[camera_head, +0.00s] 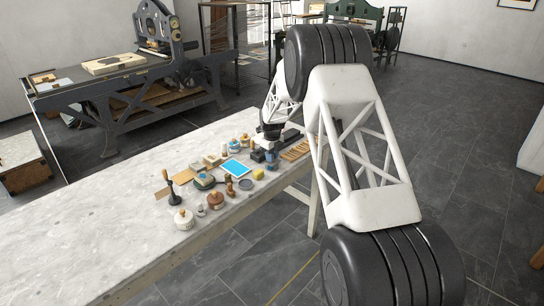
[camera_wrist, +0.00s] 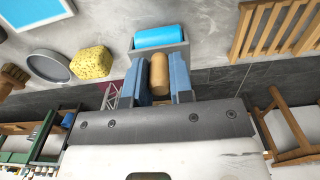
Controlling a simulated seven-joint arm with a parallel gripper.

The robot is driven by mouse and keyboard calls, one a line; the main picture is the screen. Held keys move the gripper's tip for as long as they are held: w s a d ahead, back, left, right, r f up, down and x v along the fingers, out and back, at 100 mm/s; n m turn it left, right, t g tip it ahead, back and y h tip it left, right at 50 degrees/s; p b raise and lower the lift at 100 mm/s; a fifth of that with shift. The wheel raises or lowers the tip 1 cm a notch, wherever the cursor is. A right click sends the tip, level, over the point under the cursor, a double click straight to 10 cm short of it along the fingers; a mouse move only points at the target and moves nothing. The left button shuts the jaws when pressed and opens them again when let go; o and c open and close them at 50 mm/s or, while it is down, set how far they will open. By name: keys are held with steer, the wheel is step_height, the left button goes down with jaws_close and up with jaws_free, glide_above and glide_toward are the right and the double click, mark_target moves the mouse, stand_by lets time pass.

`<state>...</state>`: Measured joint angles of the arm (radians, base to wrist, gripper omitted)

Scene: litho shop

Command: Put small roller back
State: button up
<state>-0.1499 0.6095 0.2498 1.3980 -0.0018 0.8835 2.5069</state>
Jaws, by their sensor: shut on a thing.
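The small roller shows in the wrist view as a blue cylinder (camera_wrist: 160,36) in a grey frame with a tan wooden handle (camera_wrist: 159,73). My gripper (camera_wrist: 160,80) is shut on the handle, one blue finger on each side. The roller points away from the palm, over the grey table top. I cannot tell whether it touches the table. In the head view my gripper (camera_head: 271,152) is at the table's far right end, and the roller cannot be made out there. A wooden slatted rack (camera_wrist: 276,30) lies to the right of the roller; it also shows in the head view (camera_head: 296,151).
Left of the roller are a yellow sponge (camera_wrist: 91,62), a round grey dish (camera_wrist: 47,66) and a blue-topped plate (camera_head: 234,168). The table's left part (camera_head: 90,220) is clear.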

steer(key=shift+f, duration=0.35)
jaws_close()
steer(key=shift+s+f, duration=0.1)
steer(key=shift+f, duration=0.15)
steer(key=o, duration=0.9)
jaws_free()
steer(key=shift+f, duration=0.15)
steer(key=shift+c, duration=0.2)
steer(key=shift+s, duration=0.1)
step_height(320, 180, up, 14)
steer(key=shift+w, duration=0.2)
steer(key=shift+s, duration=0.1)
